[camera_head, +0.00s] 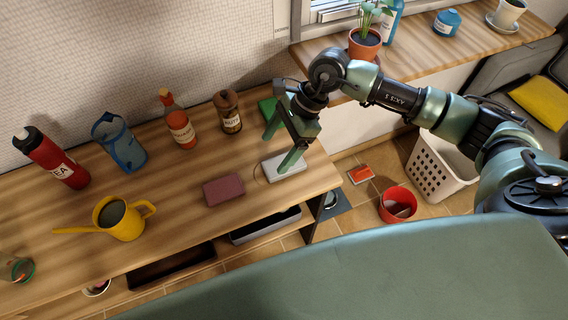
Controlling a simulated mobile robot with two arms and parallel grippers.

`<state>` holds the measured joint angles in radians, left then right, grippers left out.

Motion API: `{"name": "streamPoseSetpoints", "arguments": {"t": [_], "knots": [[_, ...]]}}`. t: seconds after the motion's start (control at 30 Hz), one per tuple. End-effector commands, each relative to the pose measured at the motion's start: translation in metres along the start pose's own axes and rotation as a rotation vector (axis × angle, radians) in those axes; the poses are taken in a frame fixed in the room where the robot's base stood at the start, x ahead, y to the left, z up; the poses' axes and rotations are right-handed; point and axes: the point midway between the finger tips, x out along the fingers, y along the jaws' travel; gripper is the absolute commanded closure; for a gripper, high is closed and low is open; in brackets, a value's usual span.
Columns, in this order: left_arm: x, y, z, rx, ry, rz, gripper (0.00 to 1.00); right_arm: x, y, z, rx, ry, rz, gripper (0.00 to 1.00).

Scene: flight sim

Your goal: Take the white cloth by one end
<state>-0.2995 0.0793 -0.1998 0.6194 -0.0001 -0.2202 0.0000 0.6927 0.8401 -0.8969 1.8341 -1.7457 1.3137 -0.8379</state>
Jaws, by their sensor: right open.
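A small flat white piece (297,167), which looks like the folded white cloth, lies on the wooden table near its right end. My right gripper (276,155) is open above it. One finger comes down over the white piece and hides part of it; the other finger is to the upper left, over the table. I cannot tell whether the finger touches the white piece. My left gripper is not in view.
A dark red folded piece (224,190) lies left of the white one. A yellow watering can (120,222) is at left. A potted plant (364,44) stands on the sill. The table's front middle is clear.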

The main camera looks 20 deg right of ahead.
Motion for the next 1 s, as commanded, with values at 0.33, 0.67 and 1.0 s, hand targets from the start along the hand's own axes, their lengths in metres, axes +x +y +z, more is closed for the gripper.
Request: {"name": "streamPoseSetpoints", "arguments": {"t": [0.33,0.67,1.0], "knots": [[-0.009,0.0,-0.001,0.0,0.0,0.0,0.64,0.017,-0.001,-0.029,-0.021,0.106,0.015,0.18],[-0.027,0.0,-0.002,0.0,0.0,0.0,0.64,0.063,-0.001,-0.029,-0.019,0.103,0.015,0.18],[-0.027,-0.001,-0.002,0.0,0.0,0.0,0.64,0.07,-0.001,-0.03,-0.021,0.104,0.013,0.24]]}}
